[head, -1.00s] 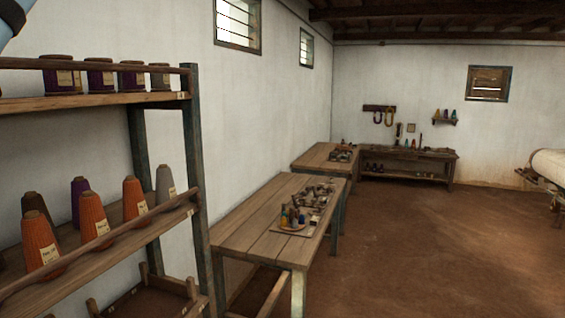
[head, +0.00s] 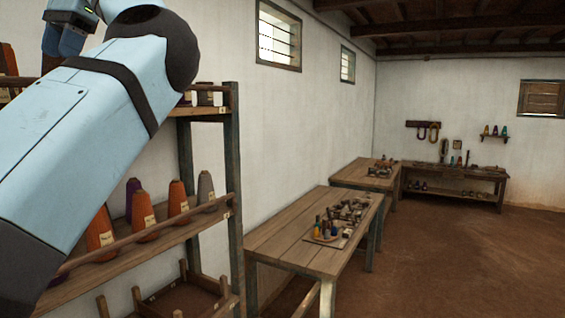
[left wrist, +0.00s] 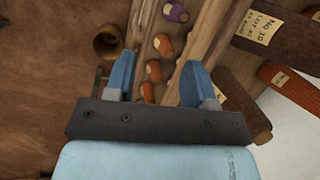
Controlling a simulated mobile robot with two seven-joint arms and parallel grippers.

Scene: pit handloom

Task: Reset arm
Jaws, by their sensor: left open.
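My left arm (head: 85,130) is raised across the left of the head view, bent at a dark joint at the top. Its hand is partly seen at the top left edge, before the shelf. In the left wrist view my left gripper (left wrist: 158,63) is open, its two blue fingers apart with nothing between them. Below it lie shelf boards and yarn cones. Large brown labelled cones (left wrist: 280,42) are close to the right finger. My right gripper is not in view.
A wooden shelf rack (head: 236,185) with orange, purple and grey cones (head: 143,212) stands at the left, partly hidden by my arm. A work table (head: 285,240) with small items is beyond it. A bench (head: 455,172) stands at the back wall. The brown floor (head: 450,260) at right is clear.

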